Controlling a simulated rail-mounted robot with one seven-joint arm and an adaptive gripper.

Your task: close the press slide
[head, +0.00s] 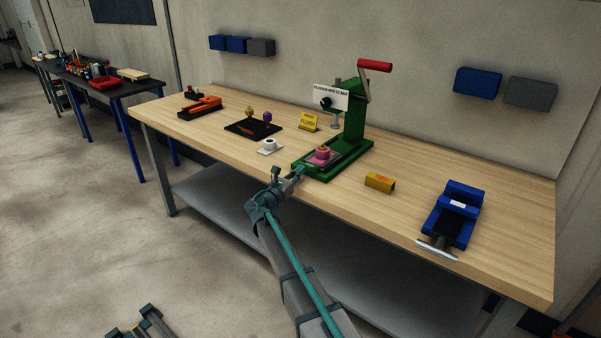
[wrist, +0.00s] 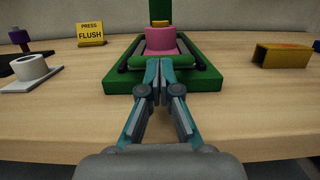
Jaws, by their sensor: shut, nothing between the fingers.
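The green press (head: 353,125) stands on the wooden workbench, with a red-handled crank (head: 374,65) at its top. On its base lies the slide (head: 320,160), carrying a pink round part (head: 321,153). The slide sits at the front of the base, out from under the ram (head: 336,119). In the wrist view the pink part (wrist: 161,40) is straight ahead, beyond my fingertips. My gripper (head: 299,172) is shut and empty at the front edge of the press base. In the wrist view its fingertips (wrist: 158,66) overlap the slide's near end; contact cannot be told.
A yellow channel block (head: 380,182) and a blue vise (head: 457,215) lie to the right. A white holder with a ring (head: 269,146), a dark tray (head: 253,129) and a yellow "PRESS FLUSH" sign (head: 309,122) are to the left.

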